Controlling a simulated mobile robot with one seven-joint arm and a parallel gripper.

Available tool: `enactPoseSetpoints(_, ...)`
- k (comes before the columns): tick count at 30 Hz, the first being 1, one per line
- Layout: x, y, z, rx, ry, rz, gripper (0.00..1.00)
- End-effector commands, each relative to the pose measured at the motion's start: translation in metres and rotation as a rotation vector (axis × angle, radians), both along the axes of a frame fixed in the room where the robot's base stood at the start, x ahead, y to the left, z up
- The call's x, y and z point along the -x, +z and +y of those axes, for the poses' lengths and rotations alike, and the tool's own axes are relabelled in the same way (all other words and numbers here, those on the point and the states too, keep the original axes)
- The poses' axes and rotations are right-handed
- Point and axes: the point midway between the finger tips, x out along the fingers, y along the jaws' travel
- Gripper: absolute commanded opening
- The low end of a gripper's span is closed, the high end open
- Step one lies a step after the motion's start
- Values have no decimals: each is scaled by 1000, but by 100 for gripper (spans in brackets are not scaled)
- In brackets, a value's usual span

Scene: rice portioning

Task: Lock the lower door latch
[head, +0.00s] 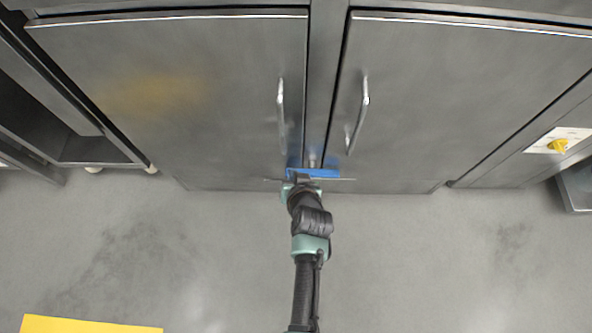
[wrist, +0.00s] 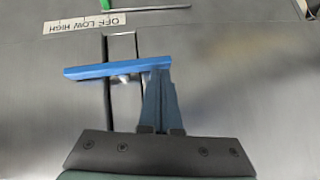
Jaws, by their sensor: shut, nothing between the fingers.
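A two-door steel cabinet fills the upper head view, with a left door (head: 200,90) and a right door (head: 440,110). A blue latch bar (head: 326,173) lies across the gap between the doors, low down. In the wrist view the blue bar (wrist: 95,71) runs nearly level, with a small metal piece below its middle. My gripper (wrist: 156,72) is shut, its fingers together at the right end of the bar. I cannot tell whether they touch it. In the head view my gripper (head: 302,178) is at the bar and partly hides it.
Silver handles stand on the left door (head: 281,112) and right door (head: 358,115). A yellow knob (head: 558,146) is on the panel at right. An open steel shelf (head: 95,150) stands at left. The grey floor is largely clear, with a yellow patch (head: 90,326) at lower left.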

Motion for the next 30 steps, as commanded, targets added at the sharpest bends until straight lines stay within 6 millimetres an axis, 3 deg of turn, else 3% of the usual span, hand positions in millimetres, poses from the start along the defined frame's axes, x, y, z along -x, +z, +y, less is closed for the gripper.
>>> enactPoseSetpoints(8, -3, 17, -1, 2, -3, -5, 0)
enactPoseSetpoints(15, -8, 51, 5, -1, 2, 1, 0)
enactPoseSetpoints(24, 42, 95, 4, 0, 0, 1, 0)
enactPoseSetpoints(30, 60, 110, 4, 0, 0, 0, 0)
